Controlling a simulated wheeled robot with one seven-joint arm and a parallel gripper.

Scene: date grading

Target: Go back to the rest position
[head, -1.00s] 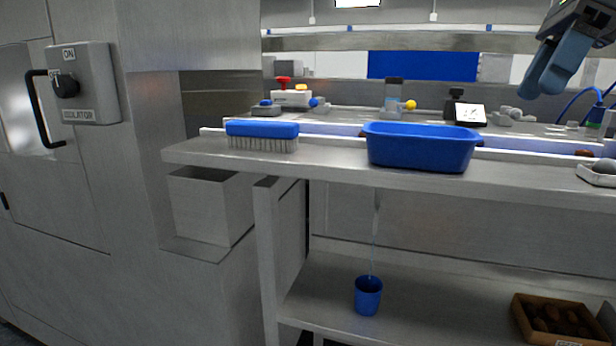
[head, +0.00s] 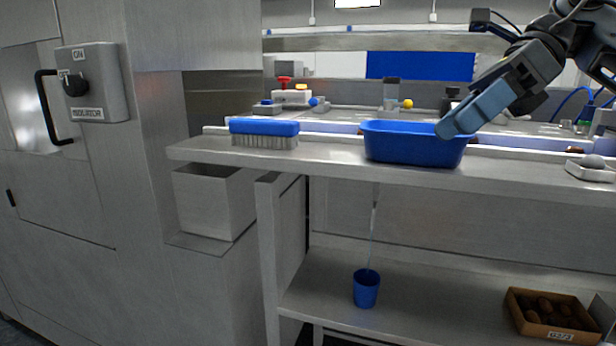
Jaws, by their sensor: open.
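My gripper (head: 459,122) hangs at the upper right of the head view, its blue fingers pointing down and left. Its fingertips show in front of the right end of the blue tub (head: 412,152); I cannot tell whether they touch it. Nothing shows held between the fingers. The tub stands on the steel bench (head: 330,160) near its front edge, and its inside is mostly hidden from this low angle.
A blue brush (head: 264,128) lies left of the tub. An isolator switch (head: 92,84) juts from the left cabinet.

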